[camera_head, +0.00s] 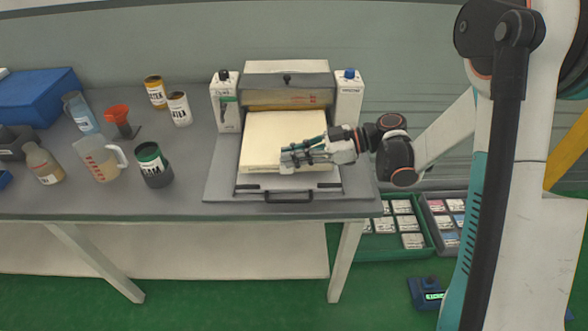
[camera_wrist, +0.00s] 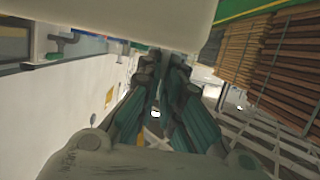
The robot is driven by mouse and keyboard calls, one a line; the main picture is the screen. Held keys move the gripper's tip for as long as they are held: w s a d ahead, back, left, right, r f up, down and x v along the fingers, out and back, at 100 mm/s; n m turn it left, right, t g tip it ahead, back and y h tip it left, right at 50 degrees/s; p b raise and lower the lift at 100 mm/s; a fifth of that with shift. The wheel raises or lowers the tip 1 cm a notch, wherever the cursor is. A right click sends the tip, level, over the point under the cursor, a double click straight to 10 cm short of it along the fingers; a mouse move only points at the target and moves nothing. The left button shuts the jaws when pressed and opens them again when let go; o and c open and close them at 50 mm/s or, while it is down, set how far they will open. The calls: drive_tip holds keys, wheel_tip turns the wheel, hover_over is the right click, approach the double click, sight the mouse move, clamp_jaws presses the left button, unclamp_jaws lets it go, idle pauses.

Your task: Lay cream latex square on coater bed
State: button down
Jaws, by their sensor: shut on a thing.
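The cream latex square (camera_head: 268,130) is a thick pale slab over the coater bed (camera_head: 225,178), in front of the coater's head (camera_head: 287,88). It appears level, but I cannot tell whether it fully rests on the bed. My gripper (camera_head: 290,157) reaches in from the right and is shut on the slab near its front edge. In the wrist view my gripper's fingers (camera_wrist: 162,85) are close together, and a pale surface that looks like the slab (camera_wrist: 110,15) fills the top. The fingers' contact with the slab is partly hidden.
Cans, a jug (camera_head: 98,158) and a red funnel (camera_head: 117,114) stand on the table to the left. Crates (camera_head: 400,250) of labelled packs sit below right.

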wheel_tip(320, 180, down, 4)
drive_tip(key=shift+f+b, duration=0.1)
drive_tip(key=shift+b, duration=0.6)
drive_tip(key=c, duration=1.8)
unclamp_jaws()
drive_tip(key=p+v, duration=0.4)
drive_tip(key=v, duration=0.8)
